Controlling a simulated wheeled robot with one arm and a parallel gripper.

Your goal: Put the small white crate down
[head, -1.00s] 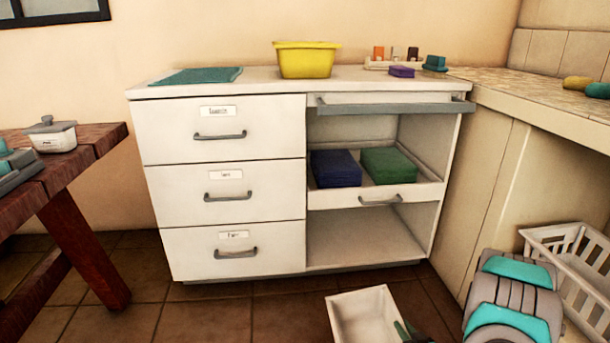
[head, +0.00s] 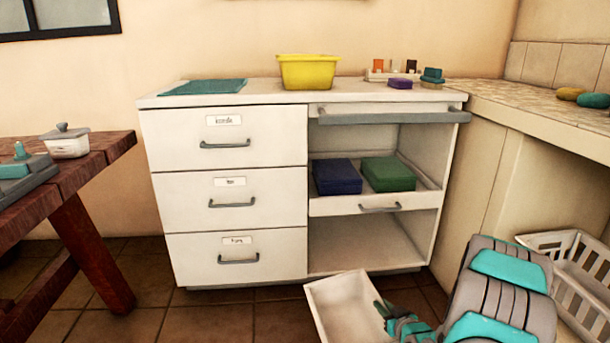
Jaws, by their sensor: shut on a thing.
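The small white crate (head: 345,300) is low in the head view, in front of the cabinet's right half. It looks empty and is tilted in the picture, its lower part cut off by the frame edge. My gripper (head: 388,312) is shut on the crate's right wall. Whether the crate's underside touches anything is hidden.
The white cabinet (head: 229,184) has an open bottom right compartment (head: 365,245). Above it, a pulled-out shelf (head: 360,204) holds a blue and a green block. A yellow basin (head: 307,72) stands on top. A white slatted basket (head: 590,280) is at right, a wooden table (head: 85,170) at left.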

